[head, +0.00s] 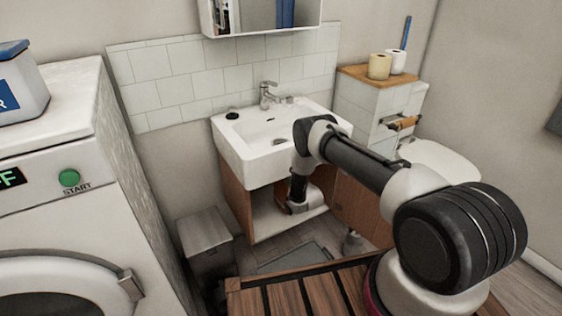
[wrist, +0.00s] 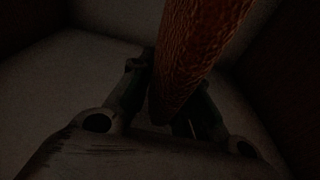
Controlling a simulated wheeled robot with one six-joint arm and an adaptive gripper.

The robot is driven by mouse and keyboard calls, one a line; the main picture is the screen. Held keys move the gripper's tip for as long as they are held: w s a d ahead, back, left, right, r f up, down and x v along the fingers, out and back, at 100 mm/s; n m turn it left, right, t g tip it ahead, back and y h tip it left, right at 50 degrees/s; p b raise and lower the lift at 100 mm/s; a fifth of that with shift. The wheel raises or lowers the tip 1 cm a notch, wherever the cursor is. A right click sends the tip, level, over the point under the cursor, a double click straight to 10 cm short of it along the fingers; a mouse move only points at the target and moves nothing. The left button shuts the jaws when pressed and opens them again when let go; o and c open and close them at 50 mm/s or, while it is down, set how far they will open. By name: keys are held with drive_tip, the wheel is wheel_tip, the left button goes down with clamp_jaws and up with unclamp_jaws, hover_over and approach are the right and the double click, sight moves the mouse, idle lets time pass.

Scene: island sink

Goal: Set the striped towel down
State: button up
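A rough, orange-brown, roll-shaped thing (wrist: 195,55) stands tilted between the fingers of my gripper (wrist: 165,100) in the wrist view. I take it for the striped towel; stripes do not show in this dark view. The fingers sit close on both sides of it, and the gripper looks shut on it. In the head view my gripper (head: 297,200) reaches down into the open cabinet (head: 265,222) under the sink. The towel is mostly hidden there. Whether it touches the cabinet floor cannot be told.
The white sink (head: 243,150) is directly above the gripper, and cabinet walls are close around it. A grey bin (head: 205,230) stands left of the cabinet, and a washing machine (head: 75,200) farther left. A slatted wooden surface (head: 290,297) is in front; the toilet (head: 440,160) is right.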

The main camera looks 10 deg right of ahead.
drive_tip(key=shift+o, duration=1.4)
drive_tip(key=shift+r, duration=0.15)
drive_tip(key=v, duration=1.2)
